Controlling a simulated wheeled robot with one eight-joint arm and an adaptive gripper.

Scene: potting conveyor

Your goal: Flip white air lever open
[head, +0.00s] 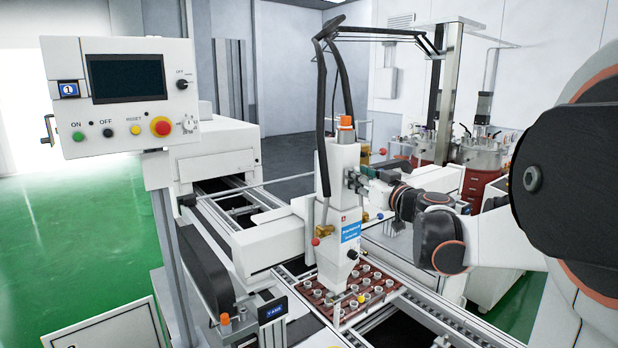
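The white dispensing head (340,195) stands upright over the conveyor in the middle of the head view. It carries a blue label, an orange cap on top and small brass fittings low on its sides. A fitting with a red knob (316,241) sticks out at its lower left. I cannot clearly make out a white air lever; it may be hidden or too small to tell. My gripper (354,181) is at the right side of the head, at about mid height. Its fingertips are small and partly merge with the head, so I cannot tell whether they touch it.
A brown tray (335,318) with several small round parts lies under the head's nozzle. Black hoses (322,110) rise above the head. A control panel (120,95) on a post stands at the left. Tanks (484,165) stand behind at the right. Green floor is clear at the left.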

